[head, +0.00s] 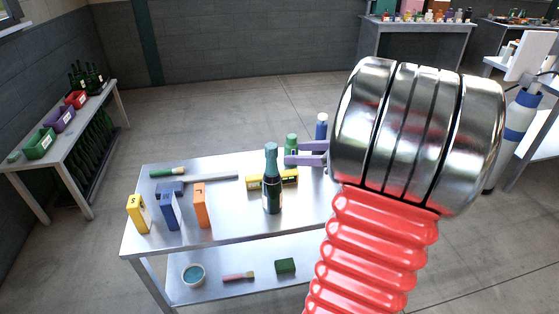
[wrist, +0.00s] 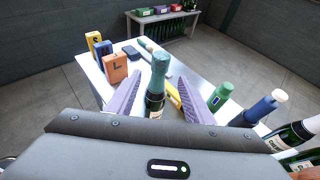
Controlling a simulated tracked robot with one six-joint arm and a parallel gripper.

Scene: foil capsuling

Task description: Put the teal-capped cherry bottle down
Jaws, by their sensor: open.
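The teal-capped bottle (head: 272,190) is dark green with a teal foil over its neck. It stands upright on the steel table (head: 235,222) in the head view. My gripper (head: 286,154) is open, just to the right of the bottle's neck. In the wrist view the bottle (wrist: 159,72) shows between the two spread purple fingers (wrist: 160,80), with a gap on each side. Its lower part is hidden there by my gripper body.
Yellow (head: 138,213), blue (head: 169,211) and orange (head: 201,205) blocks stand at the table's left. A yellow box (head: 289,178) lies behind the bottle. Green-capped (head: 291,143) and blue-capped (head: 321,127) items stand behind my gripper.

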